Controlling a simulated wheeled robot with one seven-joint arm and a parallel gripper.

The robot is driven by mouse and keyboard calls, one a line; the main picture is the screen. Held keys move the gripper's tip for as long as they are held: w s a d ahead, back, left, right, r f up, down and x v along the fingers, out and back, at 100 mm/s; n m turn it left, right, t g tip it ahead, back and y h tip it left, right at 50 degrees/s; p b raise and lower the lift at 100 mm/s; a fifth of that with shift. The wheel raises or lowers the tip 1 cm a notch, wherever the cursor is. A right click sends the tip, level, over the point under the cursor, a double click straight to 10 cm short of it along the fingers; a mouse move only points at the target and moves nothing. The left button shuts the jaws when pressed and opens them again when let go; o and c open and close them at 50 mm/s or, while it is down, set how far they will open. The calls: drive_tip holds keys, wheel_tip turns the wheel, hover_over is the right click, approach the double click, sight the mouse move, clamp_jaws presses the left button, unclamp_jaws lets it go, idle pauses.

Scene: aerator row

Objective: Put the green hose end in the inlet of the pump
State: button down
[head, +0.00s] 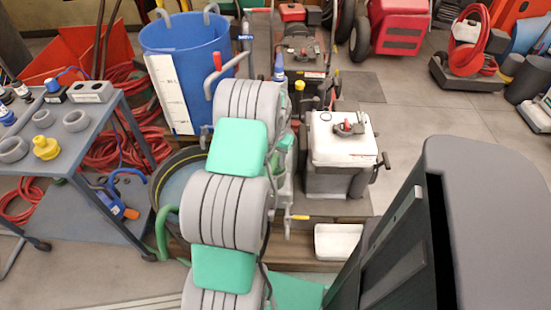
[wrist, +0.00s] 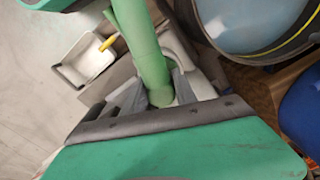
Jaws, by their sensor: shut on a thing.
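The green hose (wrist: 146,50) runs down between the grey fingers of my gripper (wrist: 160,92) in the wrist view. My gripper is shut on the hose close to its lower end. Part of the green hose also shows in the head view (head: 163,232), curving beside the left of my arm. My arm hides my gripper in the head view. I cannot make out the pump's inlet in either view, nor tell for certain which machine is the pump.
A round tub with a dark rim (wrist: 262,52) lies close to my gripper. A blue barrel (head: 210,60) stands behind it. A tool cart (head: 60,165) is at the left. A white-topped box (head: 341,140) and a white tray (head: 338,242) are right of my arm.

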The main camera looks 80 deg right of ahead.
drive_tip(key=shift+f+b, duration=0.3)
drive_tip(key=shift+f, duration=0.3)
drive_tip(key=c, duration=0.9)
unclamp_jaws()
